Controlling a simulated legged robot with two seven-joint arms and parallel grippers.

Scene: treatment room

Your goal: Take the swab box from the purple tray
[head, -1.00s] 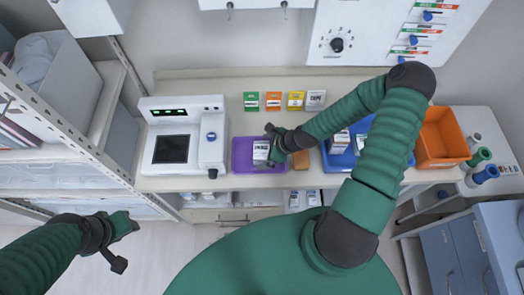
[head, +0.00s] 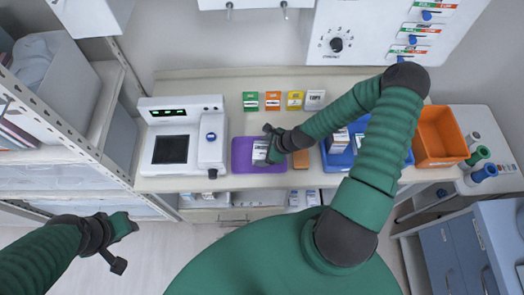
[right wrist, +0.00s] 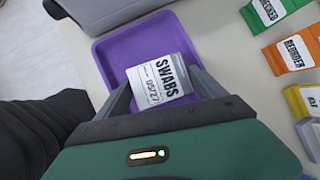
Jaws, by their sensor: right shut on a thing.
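The swab box (right wrist: 160,84) is a white and grey box labelled SWABS. It also shows in the head view (head: 260,151). It is at the purple tray (head: 240,162), whose rim and floor show around it in the right wrist view (right wrist: 113,50). My right gripper (head: 270,146) is shut on the swab box, with one finger on each side of it in the right wrist view (right wrist: 163,92). I cannot tell whether the box is clear of the tray floor. My left gripper (head: 128,246) is empty, away from the counter at lower left, its fingers apart.
A white machine (head: 182,137) stands left of the tray. Green (head: 250,101), orange (head: 273,100), yellow (head: 295,100) and white (head: 315,99) boxes stand behind it. To the right are a blue tray (head: 333,160) with boxes and an orange bin (head: 440,135).

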